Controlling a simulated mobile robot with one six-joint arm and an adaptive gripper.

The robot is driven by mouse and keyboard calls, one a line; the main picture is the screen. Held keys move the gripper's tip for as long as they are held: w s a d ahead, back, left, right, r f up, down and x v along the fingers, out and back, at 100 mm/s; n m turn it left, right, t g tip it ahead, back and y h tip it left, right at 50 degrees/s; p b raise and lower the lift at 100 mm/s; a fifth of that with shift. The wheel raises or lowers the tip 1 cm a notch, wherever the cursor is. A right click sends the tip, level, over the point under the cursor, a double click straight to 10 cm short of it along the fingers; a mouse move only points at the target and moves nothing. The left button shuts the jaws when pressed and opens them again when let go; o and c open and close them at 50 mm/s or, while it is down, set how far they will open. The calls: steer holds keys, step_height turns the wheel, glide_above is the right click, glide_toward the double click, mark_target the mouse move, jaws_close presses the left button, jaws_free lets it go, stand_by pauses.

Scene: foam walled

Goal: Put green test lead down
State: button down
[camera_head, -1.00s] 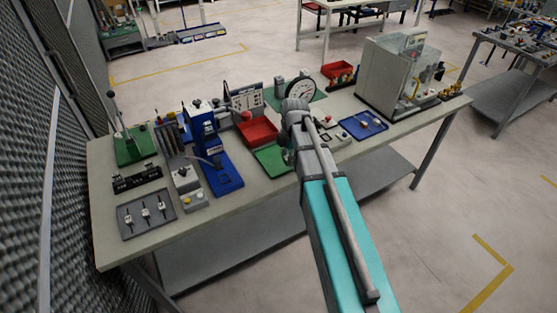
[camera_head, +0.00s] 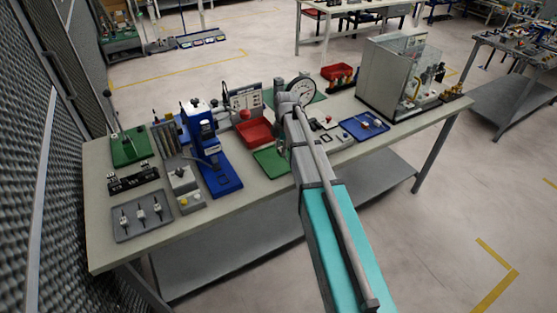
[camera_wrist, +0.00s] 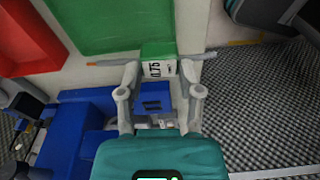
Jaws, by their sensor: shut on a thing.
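In the wrist view my gripper (camera_wrist: 160,70) is shut on the green test lead (camera_wrist: 158,49). The lead shows a small green block with a white 0.75 label and a thin rod out of each side. The held lead is close to the bench's front edge, beside the green tray (camera_wrist: 110,22). A blue block (camera_wrist: 152,98) shows between my fingers, below the lead; I cannot tell what it belongs to. In the head view my arm hides the lead and most of the gripper; the green tray (camera_head: 271,163) lies just left of my wrist.
A red bin (camera_head: 256,133) stands behind the green tray. A blue press (camera_head: 222,176) stands to the left. A grey tray (camera_head: 127,229) with several small parts lies at the front left. A blue tray (camera_head: 355,128) and a clear-sided machine (camera_head: 383,80) are at right.

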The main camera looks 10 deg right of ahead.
steer(key=b, duration=0.5)
glide_above(277, 163)
steer(key=shift+s+d+f, duration=0.15)
steer(key=shift+f, duration=1.2)
steer(key=shift+s+d+f, duration=0.1)
steer(key=shift+f, duration=1.2)
steer(key=shift+f, duration=0.1)
steer(key=shift+w+f+b, duration=0.4)
steer(key=shift+f+b, duration=0.05)
steer(key=shift+f, duration=0.05)
steer(key=shift+f+b, duration=1.4)
steer(key=shift+f, duration=0.15)
steer(key=shift+c, duration=1.2)
jaws_free()
step_height(277, 163, up, 12)
steer(key=d+p, duration=0.1)
steer(key=p, duration=1.1)
steer(key=shift+w+d, duration=0.15)
steer(key=shift+w, duration=0.05)
